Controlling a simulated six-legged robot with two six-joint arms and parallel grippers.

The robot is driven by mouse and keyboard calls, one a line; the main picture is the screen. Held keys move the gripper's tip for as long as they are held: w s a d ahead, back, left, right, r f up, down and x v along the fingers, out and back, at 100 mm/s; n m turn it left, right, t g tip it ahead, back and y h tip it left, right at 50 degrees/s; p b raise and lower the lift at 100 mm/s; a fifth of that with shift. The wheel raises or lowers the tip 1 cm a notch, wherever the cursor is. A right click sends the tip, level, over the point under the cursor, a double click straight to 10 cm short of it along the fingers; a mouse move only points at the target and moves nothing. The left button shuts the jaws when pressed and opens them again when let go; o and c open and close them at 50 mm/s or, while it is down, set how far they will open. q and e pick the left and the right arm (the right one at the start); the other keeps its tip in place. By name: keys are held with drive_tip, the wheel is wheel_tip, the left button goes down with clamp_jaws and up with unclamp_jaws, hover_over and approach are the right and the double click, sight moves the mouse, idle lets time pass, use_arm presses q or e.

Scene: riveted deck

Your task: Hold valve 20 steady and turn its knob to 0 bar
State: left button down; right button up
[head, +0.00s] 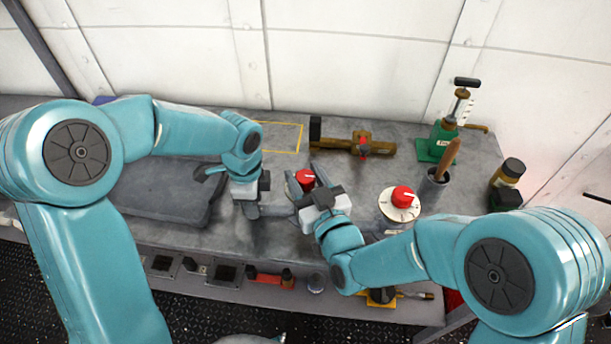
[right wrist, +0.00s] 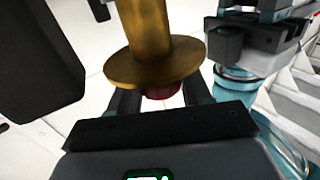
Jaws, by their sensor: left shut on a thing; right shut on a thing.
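A valve with a red knob (head: 305,177) is between my two grippers in the head view. In the right wrist view its brass body (right wrist: 146,25) and round flange (right wrist: 155,68) show, with the red knob (right wrist: 161,91) below the flange. My right gripper (head: 309,187) is shut on the red knob, one finger on each side. My left gripper (head: 272,207) is shut on the valve's body from the left; its grip is mostly hidden. A second valve with a red knob (head: 403,196) and white dial stands apart on the right. Numbers and dial reading cannot be read.
A brass fitting (head: 358,145) lies behind the grippers. A green hand pump (head: 436,149), a dark cup (head: 433,190) with a wooden handle and a dark bottle (head: 509,174) stand at right. A yellow outline (head: 301,138) marks clear bench at the back. A grey tray (head: 165,195) lies left.

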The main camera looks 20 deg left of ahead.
sight(309, 186)
idle(0.3)
drive_tip(key=o, duration=0.9)
drive_tip(key=shift+o, duration=0.2)
drive_tip(key=v, duration=0.7)
drive_tip(key=shift+s+d, duration=0.1)
drive_tip(key=shift+s, duration=0.2)
